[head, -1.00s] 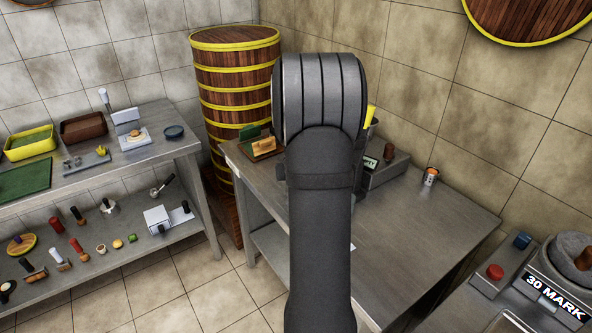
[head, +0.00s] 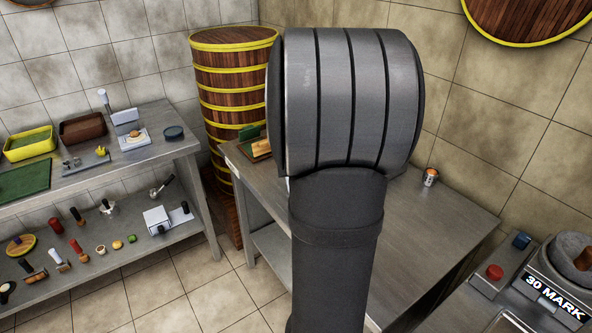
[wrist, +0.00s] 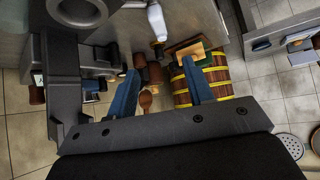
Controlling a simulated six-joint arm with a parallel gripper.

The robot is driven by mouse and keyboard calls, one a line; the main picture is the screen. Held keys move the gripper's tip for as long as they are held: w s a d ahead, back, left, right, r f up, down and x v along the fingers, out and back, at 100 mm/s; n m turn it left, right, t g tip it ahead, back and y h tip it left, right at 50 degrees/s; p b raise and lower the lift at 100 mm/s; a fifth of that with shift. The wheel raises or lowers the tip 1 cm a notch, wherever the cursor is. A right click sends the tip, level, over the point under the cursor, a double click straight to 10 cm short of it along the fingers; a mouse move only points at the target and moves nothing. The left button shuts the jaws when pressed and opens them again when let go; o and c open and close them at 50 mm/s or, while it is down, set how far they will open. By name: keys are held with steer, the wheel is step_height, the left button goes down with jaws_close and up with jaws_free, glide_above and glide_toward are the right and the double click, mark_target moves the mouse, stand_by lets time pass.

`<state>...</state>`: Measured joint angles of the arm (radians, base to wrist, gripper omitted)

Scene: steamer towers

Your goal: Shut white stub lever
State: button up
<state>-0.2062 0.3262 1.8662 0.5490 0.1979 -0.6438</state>
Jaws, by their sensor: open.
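A white, rounded lever-like piece (wrist: 157,22) shows at the top middle of the wrist view, beyond my fingertips and not touching them. I cannot tell for sure that it is the white stub lever. In the head view a short white upright lever (head: 103,97) stands by a grey block (head: 124,115) on the left table, far from my arm. My gripper (wrist: 160,66) is open, its two blue fingers apart with nothing clearly held between them. In the head view my arm hides the gripper and much of the middle table's back.
A wooden steamer tower with yellow bands (head: 235,75) stands behind the middle table (head: 440,215). A tan block with a green board (wrist: 190,50) lies near my right finger in the wrist view.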

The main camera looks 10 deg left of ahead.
steer(key=w+a+r+g+h, duration=0.1)
steer(key=w+a+r+g, duration=0.1)
steer(key=w+r+g, duration=0.25)
steer(key=shift+t, duration=0.25)
steer(key=x, duration=1.2)
steer(key=d+x, duration=0.1)
steer(key=x, duration=0.4)
steer(key=shift+w+f, duration=0.1)
steer(key=shift+f, duration=0.4)
steer(key=c, duration=1)
steer(key=shift+h, duration=0.3)
